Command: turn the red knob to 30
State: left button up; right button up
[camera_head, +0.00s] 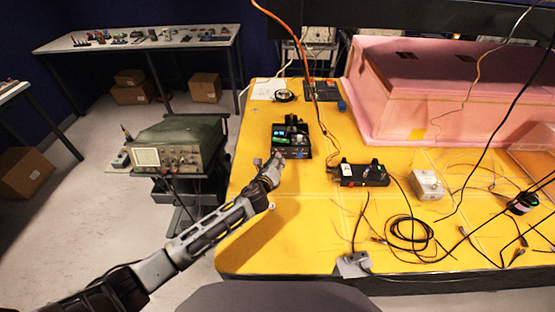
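A small black device (291,130) with green-lit displays stands on the yellow table, left of the middle. My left gripper (277,157) is at its near edge, by the left part of its front panel. The gripper is small here; I cannot tell if it touches the device or whether its fingers are open or shut. I cannot make out a red knob or a scale; the gripper covers part of the panel. My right gripper is not in view.
On the yellow table (290,235), a black box (363,174) and a grey box (427,184) stand to the right. Black cables (408,232) lie near the front right. A pink foam enclosure (430,90) fills the back right. The front left tabletop is clear.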

pick_arm(q)
jog(key=shift+x, duration=1.6)
jog(key=shift+c, duration=0.5)
grip_shut()
